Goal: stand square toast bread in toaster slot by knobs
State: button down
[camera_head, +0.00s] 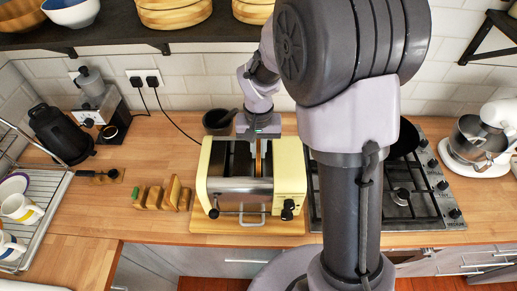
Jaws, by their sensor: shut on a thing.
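The cream-yellow toaster (290,170) stands on a wooden board, with a steel band across its front and dark knobs low on that side. Its top has dark slots. My gripper (260,139) reaches down at the back of the toaster's top, right of its middle. It is shut on the square toast bread (263,157), which shows as a thin brown edge-on strip below the fingers. The bread looks upright at the right-hand slot; how deep it sits is hidden by the steel band.
A wooden rack (155,198) with bread slices stands left of the toaster. A dark mortar (218,122) is behind it. The gas hob (408,197) lies close on the right, partly behind my arm. A shelf (115,37) with bowls hangs above.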

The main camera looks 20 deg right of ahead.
jog(key=c, duration=1.4)
grip_release()
jog(key=shift+r, duration=0.15)
